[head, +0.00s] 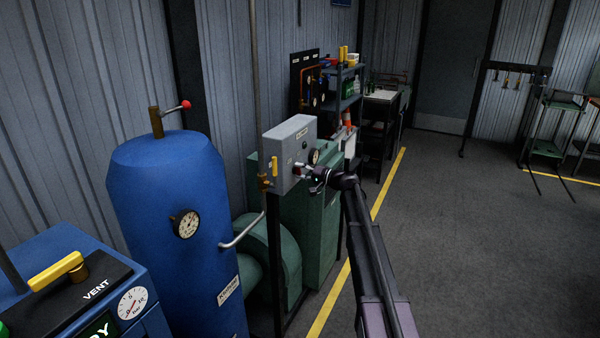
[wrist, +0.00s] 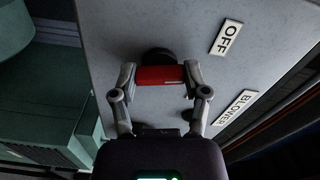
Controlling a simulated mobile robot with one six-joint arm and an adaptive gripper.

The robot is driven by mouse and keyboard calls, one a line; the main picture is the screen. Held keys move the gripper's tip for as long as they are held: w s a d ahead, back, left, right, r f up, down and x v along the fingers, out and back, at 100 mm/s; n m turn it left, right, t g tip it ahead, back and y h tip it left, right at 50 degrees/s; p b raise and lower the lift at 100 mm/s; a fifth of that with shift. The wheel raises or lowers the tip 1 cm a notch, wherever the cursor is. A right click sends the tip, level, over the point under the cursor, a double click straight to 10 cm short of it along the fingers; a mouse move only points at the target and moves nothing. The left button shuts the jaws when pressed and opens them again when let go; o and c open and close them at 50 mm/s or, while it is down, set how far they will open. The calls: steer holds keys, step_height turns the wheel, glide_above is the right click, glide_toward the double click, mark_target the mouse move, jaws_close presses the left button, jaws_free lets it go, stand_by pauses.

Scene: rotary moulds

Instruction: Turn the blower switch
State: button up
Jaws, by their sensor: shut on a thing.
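The blower switch (wrist: 160,75) has a red handle on a dark round base and sits on the face of a grey control box (head: 286,135). In the wrist view my gripper (wrist: 161,74) has one finger at each end of the red handle and is shut on it. A label reading OFF (wrist: 227,39) is to the right of the switch, and a label reading BLOWER (wrist: 236,106) is below that. In the head view my gripper (head: 308,170) meets the front of the box, and the switch is mostly hidden there.
A blue tank (head: 160,190) with a gauge stands left of the box. Green machinery (head: 325,225) is behind and below the box. The floor (head: 470,230) to the right is clear.

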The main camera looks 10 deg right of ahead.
steer(key=n, duration=0.5)
stand_by(0.4)
steer(key=o, duration=1.2)
steer(key=shift+c, duration=0.2)
steer(key=shift+d, duration=0.1)
steer(key=v, duration=1.2)
